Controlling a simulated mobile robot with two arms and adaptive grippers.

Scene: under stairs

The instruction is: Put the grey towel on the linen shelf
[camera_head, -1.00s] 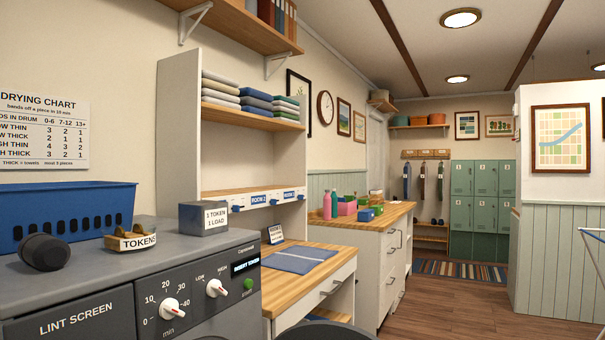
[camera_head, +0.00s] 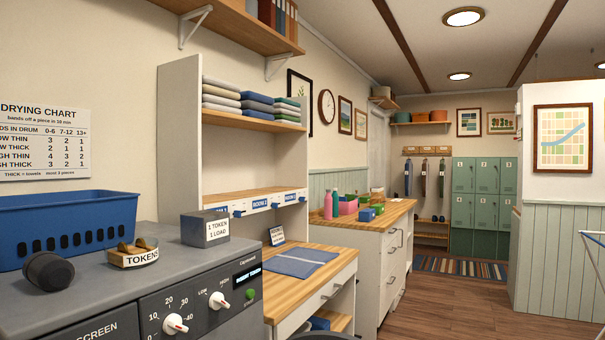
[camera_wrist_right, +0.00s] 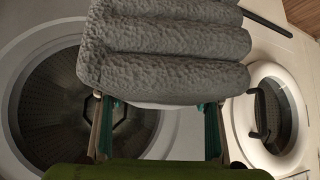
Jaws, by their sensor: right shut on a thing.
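The grey towel (camera_wrist_right: 165,58) is a thick, folded, textured bundle in the right wrist view. My right gripper (camera_wrist_right: 158,104) is shut on it and holds it in front of round machine doors; the towel hides the fingertips. The shelf unit with folded linen (camera_head: 252,122) stands against the left wall in the head view. Its upper board carries stacks of white-grey, blue and green folded cloths, side by side. Below is a lower board (camera_head: 225,193) with room labels and blue knobs on its front edge; the space above that board looks empty. My left gripper is in neither view.
A grey machine (camera_head: 190,262) in front bears a blue basket (camera_head: 65,225), a dark cylinder, a token tray (camera_head: 133,256) and a grey box (camera_head: 205,228). A wooden desk (camera_head: 330,268) with a blue cloth juts out below the shelves. Floor (camera_head: 430,300) is open to the right.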

